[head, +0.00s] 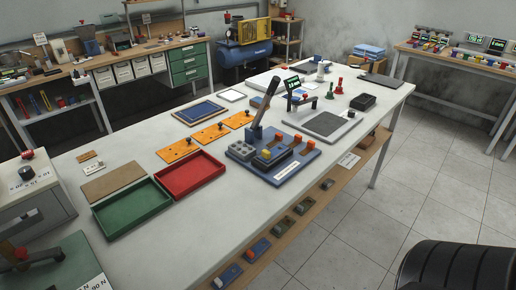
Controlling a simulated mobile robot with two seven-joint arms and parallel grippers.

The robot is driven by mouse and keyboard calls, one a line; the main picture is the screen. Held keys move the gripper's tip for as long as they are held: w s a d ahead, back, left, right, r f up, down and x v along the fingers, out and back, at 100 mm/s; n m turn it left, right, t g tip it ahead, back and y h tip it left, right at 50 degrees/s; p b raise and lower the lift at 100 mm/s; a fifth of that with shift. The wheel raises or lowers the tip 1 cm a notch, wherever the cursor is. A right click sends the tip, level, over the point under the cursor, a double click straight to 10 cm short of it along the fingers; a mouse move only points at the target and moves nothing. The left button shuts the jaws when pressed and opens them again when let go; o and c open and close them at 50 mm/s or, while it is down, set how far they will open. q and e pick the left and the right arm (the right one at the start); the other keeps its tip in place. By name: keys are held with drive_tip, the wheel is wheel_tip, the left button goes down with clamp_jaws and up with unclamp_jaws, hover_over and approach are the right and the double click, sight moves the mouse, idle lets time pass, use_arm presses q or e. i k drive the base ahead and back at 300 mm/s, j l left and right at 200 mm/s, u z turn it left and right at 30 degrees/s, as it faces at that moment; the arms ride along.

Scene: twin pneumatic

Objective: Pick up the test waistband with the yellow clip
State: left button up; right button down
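I cannot clearly make out a test waistband with a yellow clip. Neither of my grippers is in view.
A green tray (132,208), a red tray (190,174) and orange plates (211,134) stand left of the fixture. A grey mat (328,124) lies to its right. A black ribbed object (460,265) is at lower right.

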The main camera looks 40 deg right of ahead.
sight(267, 156)
drive_tip(key=z, duration=1.4)
